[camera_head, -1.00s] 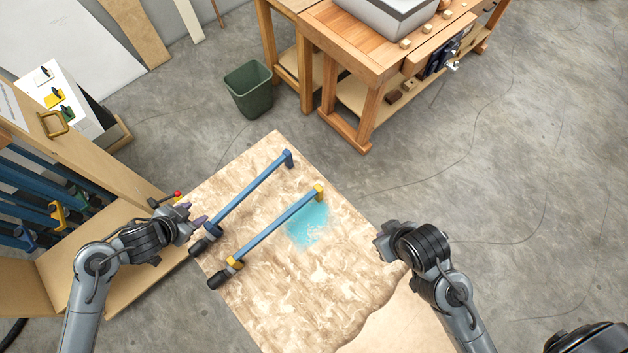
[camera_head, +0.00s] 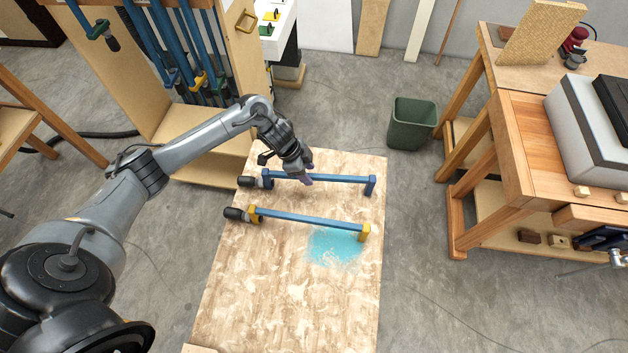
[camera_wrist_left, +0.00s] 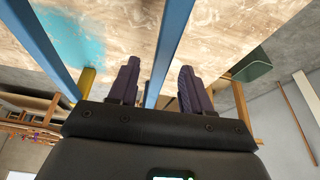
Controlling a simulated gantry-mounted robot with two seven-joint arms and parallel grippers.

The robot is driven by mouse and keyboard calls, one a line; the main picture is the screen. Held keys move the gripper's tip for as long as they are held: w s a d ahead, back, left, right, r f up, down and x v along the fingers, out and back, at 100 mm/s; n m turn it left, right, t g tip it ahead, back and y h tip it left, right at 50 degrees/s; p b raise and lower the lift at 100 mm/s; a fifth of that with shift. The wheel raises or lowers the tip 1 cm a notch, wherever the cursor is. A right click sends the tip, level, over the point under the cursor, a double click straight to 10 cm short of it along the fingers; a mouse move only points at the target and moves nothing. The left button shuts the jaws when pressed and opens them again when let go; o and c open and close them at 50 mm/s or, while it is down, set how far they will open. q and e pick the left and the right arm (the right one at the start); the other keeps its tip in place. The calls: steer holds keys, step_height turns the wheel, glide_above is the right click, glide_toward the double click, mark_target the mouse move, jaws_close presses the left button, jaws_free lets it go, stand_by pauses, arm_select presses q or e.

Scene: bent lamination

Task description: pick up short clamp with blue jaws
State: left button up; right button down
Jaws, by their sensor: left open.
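The clamp with blue jaws (camera_head: 340,178) lies on the board, its blue bar running left to right with a dark handle at the left end. My left gripper (camera_head: 307,179) is over the middle of its bar. In the left wrist view, the gripper's two dark fingers (camera_wrist_left: 158,82) are open, and the blue bar (camera_wrist_left: 171,38) shows between them; I cannot tell whether they touch it. A similar clamp with yellow jaws (camera_head: 310,220) lies nearer, roughly parallel. My right gripper is out of view.
The patterned board (camera_head: 290,300) has a turquoise patch (camera_head: 334,246) below the yellow-jawed clamp, and its near part is clear. A rack with hanging clamps (camera_head: 190,60) stands behind at the left. A green bin (camera_head: 412,124) and a wooden workbench (camera_head: 510,150) stand to the right.

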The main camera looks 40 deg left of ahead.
mark_target(315, 180)
arm_select(q)
steer(key=shift+x, duration=2.8)
steer(key=shift+w+d+r, duration=0.1)
steer(key=shift+w+r, duration=0.05)
jaws_close()
